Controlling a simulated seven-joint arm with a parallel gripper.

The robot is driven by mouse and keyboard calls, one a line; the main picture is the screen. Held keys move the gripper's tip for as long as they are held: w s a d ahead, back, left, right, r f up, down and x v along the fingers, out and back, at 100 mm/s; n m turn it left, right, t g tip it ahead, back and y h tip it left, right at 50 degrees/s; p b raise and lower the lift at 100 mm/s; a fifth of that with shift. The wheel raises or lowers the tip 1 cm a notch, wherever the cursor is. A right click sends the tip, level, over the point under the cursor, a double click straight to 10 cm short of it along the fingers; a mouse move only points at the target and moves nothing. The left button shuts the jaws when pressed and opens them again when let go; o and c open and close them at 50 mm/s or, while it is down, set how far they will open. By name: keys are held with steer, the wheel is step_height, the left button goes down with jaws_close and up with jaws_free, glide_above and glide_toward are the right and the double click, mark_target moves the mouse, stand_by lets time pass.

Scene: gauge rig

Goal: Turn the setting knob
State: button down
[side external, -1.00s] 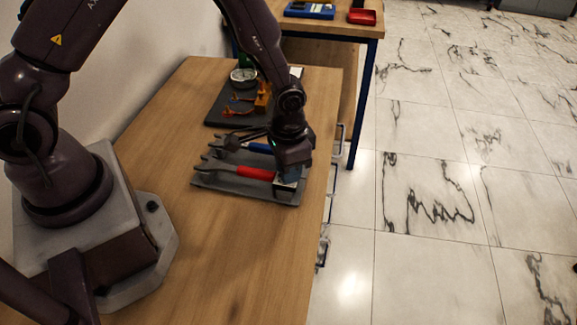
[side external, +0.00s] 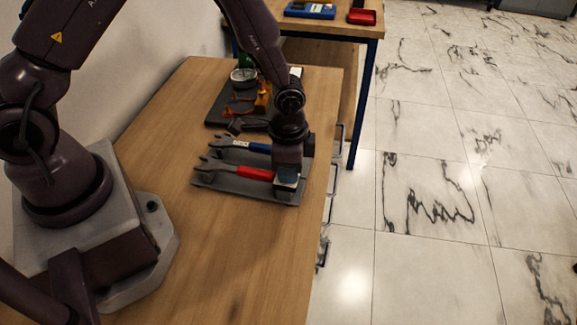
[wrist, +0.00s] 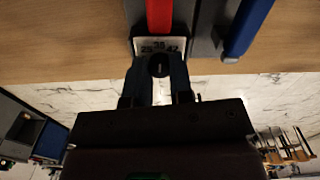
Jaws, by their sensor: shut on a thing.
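The setting knob (wrist: 159,64) is a small dark round knob at the end of the red-handled wrench (side external: 252,174). It sits in front of a pale plate (wrist: 146,45) with printed numbers; the middle one looks like 30. My gripper (wrist: 159,72) is shut on the knob, with a finger on each side of it. In the side external view my gripper (side external: 287,178) is low over the handle end of the red wrench and hides the knob.
A blue-handled wrench (side external: 258,148) lies alongside on the same grey holder (side external: 230,186). Behind is a dark board (side external: 218,110) with a round gauge (side external: 243,76) and orange parts. The table's right edge is close to my gripper. The front of the table is clear.

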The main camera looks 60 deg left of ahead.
steer(key=c, duration=1)
jaws_free()
step_height(320, 180, up, 13)
steer(key=s+a+r+n+t, duration=0.2)
steer(key=s+a+r+n, duration=0.1)
steer(key=s+r, duration=0.4)
steer(key=s+a+r+n+t, duration=0.3)
steer(key=s+r+n, duration=0.1)
steer(key=s+r, duration=0.4)
step_height(320, 180, up, 2)
steer(key=shift+s+r+n+t, duration=0.1)
steer(key=shift+s+n+t, duration=0.2)
